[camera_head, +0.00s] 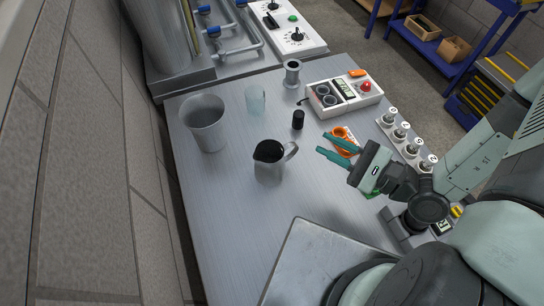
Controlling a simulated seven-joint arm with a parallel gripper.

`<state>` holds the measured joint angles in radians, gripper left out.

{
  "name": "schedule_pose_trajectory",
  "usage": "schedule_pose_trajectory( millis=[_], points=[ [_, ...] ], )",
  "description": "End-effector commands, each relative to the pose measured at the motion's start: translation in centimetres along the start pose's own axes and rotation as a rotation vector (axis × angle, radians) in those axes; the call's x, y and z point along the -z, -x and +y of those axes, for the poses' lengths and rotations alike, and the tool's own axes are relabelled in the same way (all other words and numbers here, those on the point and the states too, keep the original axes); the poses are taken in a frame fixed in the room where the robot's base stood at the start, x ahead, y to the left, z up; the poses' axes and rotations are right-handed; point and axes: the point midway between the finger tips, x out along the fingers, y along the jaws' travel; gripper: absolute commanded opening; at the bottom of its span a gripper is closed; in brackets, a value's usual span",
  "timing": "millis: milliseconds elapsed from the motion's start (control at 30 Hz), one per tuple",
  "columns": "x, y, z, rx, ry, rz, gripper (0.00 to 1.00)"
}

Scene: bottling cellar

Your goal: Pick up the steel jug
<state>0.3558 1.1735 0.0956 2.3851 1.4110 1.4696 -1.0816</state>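The steel jug (268,168) stands upright on the metal table, near the middle of the picture, with its handle toward the right. My gripper (322,146) is to the right of the jug, apart from it. Its two green fingers point left toward the jug and are spread with a gap between them. Nothing shows between the fingers. An orange object (341,133) on the table lies behind the fingers and is partly covered by them.
A grey bucket (205,126), a clear glass (255,100), a small black cylinder (298,119) and a steel spool-shaped piece (292,73) stand behind the jug. A control box (341,96) and a white strip with several knobs (404,137) are at the right.

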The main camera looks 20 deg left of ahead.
Motion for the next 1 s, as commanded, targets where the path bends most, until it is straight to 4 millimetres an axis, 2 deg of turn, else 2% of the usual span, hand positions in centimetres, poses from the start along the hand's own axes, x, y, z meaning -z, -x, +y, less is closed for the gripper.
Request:
schedule_pose_trajectory(
  millis=[33, 200, 400, 533, 800, 1000],
  points=[
    [1.3, 0.1, 1.2, 0.070, -0.044, 0.034, 0.21],
    [4.9, 0.5, 4.5, 0.249, -0.128, 0.168, 0.21],
    [7.1, 0.9, 7.5, 0.352, -0.184, 0.286, 0.21],
    [7.7, 0.6, 8.0, 0.368, -0.192, 0.310, 0.21],
    [9.0, -3.0, 6.7, 0.367, -0.190, 0.309, 0.21],
    [9.4, -4.4, 6.2, 0.366, -0.192, 0.310, 0.21]
  ],
)
